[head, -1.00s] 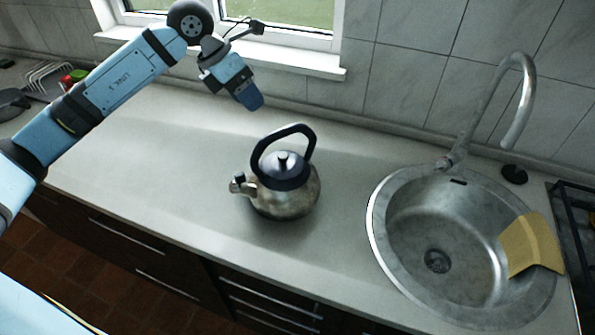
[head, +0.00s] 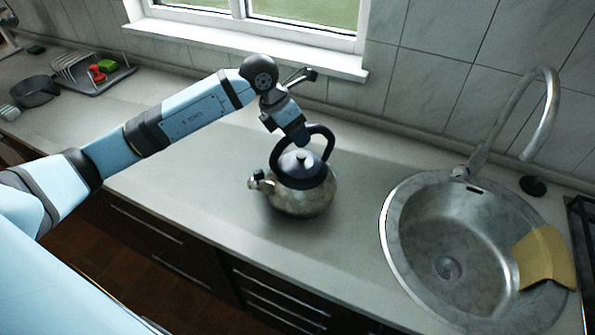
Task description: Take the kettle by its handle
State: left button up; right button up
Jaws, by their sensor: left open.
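The kettle (head: 303,199) stands upright on the counter, a worn metal body with a dark lid and a spout pointing left. Its dark arched handle (head: 329,139) rises over the lid. My left gripper (head: 301,137) is at the upper left part of the handle, pointing down at it. The jaws are open; their tips overlap the handle in the picture, and I cannot tell whether they are around it or touching it. My right gripper is not in view.
A round metal sink (head: 400,205) with a tall faucet (head: 548,110) is to the right, a yellow cloth (head: 545,258) over its rim. A dish rack (head: 85,70) and a dark pot (head: 36,92) stand far left. The counter (head: 215,195) around the kettle is clear.

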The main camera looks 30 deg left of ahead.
pick_arm(q)
jog(key=shift+w+d+f, duration=0.15)
jog(key=shift+d+f, duration=0.05)
jog(key=shift+f, duration=0.45)
grip_shut()
jog(key=shift+r, duration=0.1)
dwell(0.8)
jog(key=shift+w, duration=0.1)
